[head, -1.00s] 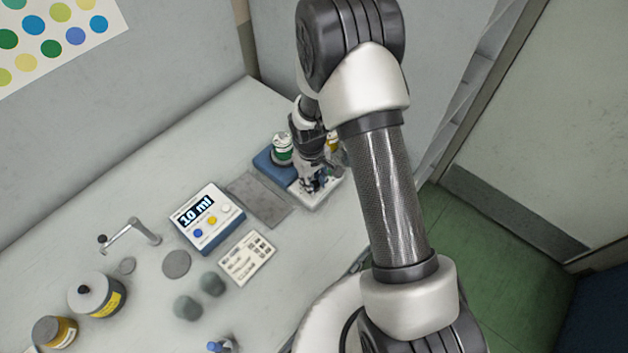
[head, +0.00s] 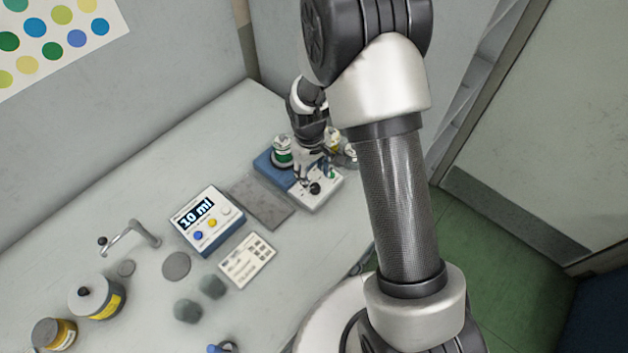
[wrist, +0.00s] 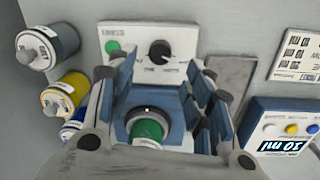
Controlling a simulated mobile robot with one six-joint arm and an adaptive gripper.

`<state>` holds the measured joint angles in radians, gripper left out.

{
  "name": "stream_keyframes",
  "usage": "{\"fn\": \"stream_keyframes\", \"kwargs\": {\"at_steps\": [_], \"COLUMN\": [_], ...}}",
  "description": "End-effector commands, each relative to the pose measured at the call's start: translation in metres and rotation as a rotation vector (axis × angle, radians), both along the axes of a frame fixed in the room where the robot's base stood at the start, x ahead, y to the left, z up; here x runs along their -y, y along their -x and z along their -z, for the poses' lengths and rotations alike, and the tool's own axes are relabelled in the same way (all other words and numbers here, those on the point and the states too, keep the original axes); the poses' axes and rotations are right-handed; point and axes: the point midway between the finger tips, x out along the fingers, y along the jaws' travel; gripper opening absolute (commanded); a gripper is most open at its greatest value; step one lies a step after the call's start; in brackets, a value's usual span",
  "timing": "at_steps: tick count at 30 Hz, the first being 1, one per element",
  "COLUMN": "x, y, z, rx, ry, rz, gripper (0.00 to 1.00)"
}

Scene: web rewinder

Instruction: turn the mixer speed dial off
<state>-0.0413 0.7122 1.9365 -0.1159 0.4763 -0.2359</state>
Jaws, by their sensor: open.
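The mixer (head: 270,169) has a blue base and a white front panel at the table's far right corner. Its black speed dial (head: 315,187) is uncovered in the head view, with a green button beside it. In the wrist view the dial (wrist: 158,50) sits on the white panel, right of the green button (wrist: 113,46); its setting is too small to read surely. My gripper (head: 306,172) is close to the panel beside the dial. In the wrist view my gripper (wrist: 165,85) is open, its blue-padded fingers apart and empty, below the dial in the picture.
A green-topped jar (wrist: 148,130) stands on the mixer's blue base, seen between my fingers. Grey, yellow and blue-banded jars (wrist: 60,95) stand close on the left.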

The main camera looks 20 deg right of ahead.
Motion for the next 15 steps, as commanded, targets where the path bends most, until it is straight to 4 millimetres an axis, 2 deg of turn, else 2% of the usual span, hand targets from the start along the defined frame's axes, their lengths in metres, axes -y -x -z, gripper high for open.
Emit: {"fn": "stream_keyframes", "kwargs": {"at_steps": [1,6,10,15], "x": [-0.001,-0.002,-0.003,-0.003], "y": [-0.001,0.000,0.001,0.002], "z": [-0.013,-0.043,-0.056,-0.061], "rx": [0.004,0.003,0.001,-0.001], "ry": [-0.001,0.000,0.000,0.000], "rz": [0.001,0.000,0.000,0.000], "gripper": [0.47,0.47,0.47,0.47]}}
